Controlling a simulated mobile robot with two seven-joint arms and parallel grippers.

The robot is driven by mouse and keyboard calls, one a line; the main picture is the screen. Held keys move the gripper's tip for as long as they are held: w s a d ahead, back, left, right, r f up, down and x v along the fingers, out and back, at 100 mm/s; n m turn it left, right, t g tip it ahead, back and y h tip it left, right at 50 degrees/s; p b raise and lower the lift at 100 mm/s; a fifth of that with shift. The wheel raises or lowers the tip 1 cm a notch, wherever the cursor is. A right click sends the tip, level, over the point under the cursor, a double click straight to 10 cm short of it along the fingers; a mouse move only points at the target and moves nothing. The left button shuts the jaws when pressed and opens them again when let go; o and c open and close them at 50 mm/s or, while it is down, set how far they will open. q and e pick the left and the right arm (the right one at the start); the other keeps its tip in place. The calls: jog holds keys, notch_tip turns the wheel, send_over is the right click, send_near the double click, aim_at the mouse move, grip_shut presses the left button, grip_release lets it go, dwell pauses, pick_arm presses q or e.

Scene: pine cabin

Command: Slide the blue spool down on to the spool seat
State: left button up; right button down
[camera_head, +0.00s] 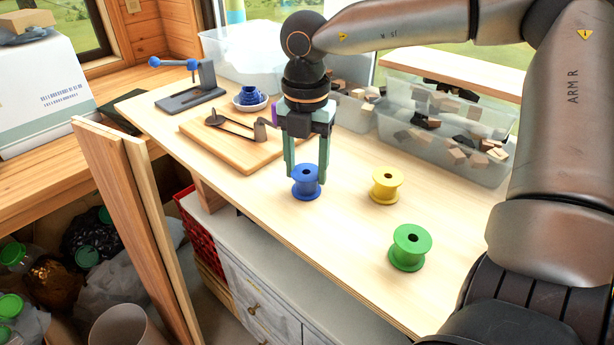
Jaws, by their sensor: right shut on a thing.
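The blue spool (306,187) is upright at the near side of the table, between the fingertips of my right gripper (306,178). The gripper points straight down and its green fingers are shut on the spool. I cannot tell whether the spool touches the table. I cannot tell which of these is the spool seat. My left gripper is not in view.
A yellow spool (386,186) and a green spool (410,248) stand to the right. Clear bins of blocks (440,145) line the back. The table's front edge is close.

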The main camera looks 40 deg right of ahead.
notch_tip(320, 180, up, 6)
jog(key=p, duration=0.3)
jog(key=shift+f, duration=0.1)
dwell(0.5)
notch_tip(320, 180, down, 6)
jog(key=b, duration=0.3)
jog(key=shift+f, duration=0.15)
notch_tip(320, 180, up, 2)
jog(key=shift+r+p, duration=0.2)
jog(key=shift+p, duration=0.9)
jog(key=shift+r+p, duration=0.25)
jog(key=shift+p, duration=0.05)
